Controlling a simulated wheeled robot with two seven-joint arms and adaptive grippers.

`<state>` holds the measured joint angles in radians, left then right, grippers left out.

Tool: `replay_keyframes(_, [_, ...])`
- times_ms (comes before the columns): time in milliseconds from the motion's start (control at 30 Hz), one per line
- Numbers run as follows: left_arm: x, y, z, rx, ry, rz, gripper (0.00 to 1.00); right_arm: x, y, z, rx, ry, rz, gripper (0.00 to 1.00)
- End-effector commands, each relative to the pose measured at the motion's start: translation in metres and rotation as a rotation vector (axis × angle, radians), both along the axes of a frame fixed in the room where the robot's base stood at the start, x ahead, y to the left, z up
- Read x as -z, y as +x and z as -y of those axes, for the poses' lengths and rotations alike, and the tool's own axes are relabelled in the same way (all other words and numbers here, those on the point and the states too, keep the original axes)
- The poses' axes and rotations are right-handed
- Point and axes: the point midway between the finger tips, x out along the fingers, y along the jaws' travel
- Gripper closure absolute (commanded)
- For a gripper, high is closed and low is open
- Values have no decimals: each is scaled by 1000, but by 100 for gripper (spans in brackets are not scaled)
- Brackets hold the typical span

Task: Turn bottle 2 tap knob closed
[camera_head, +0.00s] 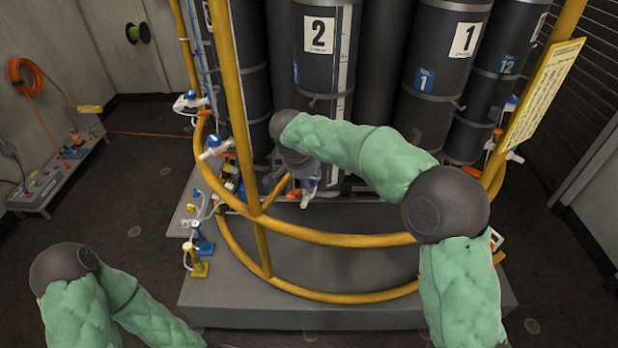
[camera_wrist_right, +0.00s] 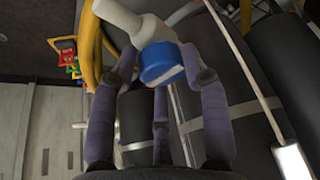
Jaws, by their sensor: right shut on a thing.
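Bottle 2 (camera_head: 316,80) is a tall dark cylinder with a white "2" label, at the top middle of the head view. My right arm reaches across to a white tap with a blue knob in front of and below the bottle. My right gripper (camera_head: 299,172) hides part of this tap. In the right wrist view the blue knob (camera_wrist_right: 160,65) sits between the fingers of my right gripper (camera_wrist_right: 158,72), which is shut on it. The white tap body (camera_wrist_right: 120,18) runs toward the upper left. My left arm shows at the bottom left, but its gripper is out of view.
A yellow rail (camera_head: 345,239) curves around the bottles, with a yellow post (camera_head: 238,110) left of my right gripper. Other taps (camera_head: 215,147) stand along the left. Bottle 1 (camera_head: 440,90) stands at the right. The dark floor (camera_head: 90,210) at the left is mostly clear.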

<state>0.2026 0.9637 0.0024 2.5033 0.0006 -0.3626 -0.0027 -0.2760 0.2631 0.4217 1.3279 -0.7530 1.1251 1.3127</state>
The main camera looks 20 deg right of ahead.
Motion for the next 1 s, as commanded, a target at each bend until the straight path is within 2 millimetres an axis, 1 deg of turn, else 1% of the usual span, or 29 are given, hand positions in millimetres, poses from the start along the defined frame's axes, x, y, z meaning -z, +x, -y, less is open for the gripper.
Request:
replay_keyframes(33, [0, 0, 0, 0, 0, 0, 60, -9, 6, 2, 2, 4, 28, 87])
replay_keyframes(133, [0, 0, 0, 0, 0, 0, 60, -10, 6, 2, 2, 3, 29, 87])
replay_keyframes(167, [0, 0, 0, 0, 0, 0, 60, -10, 6, 2, 2, 3, 29, 48])
replay_keyframes(200, [0, 0, 0, 0, 0, 0, 60, -10, 6, 2, 2, 3, 29, 37])
replay_keyframes(233, [0, 0, 0, 0, 0, 0, 60, -9, 6, 2, 2, 3, 28, 34])
replay_keyframes(567, [0, 0, 0, 0, 0, 0, 60, -5, 3, 1, 0, 2, 14, 34])
replay_keyframes(700, [0, 0, 0, 0, 0, 0, 60, -7, 2, 0, 0, 2, 13, 34])
replay_keyframes(767, [0, 0, 0, 0, 0, 0, 60, -12, 1, -1, -1, 2, 13, 34])
replay_keyframes(867, [0, 0, 0, 0, 0, 0, 60, -24, -3, -6, -2, 3, 15, 34])
replay_keyframes(1000, [0, 0, 0, 0, 0, 0, 60, -50, -11, -13, -1, 3, 17, 34])
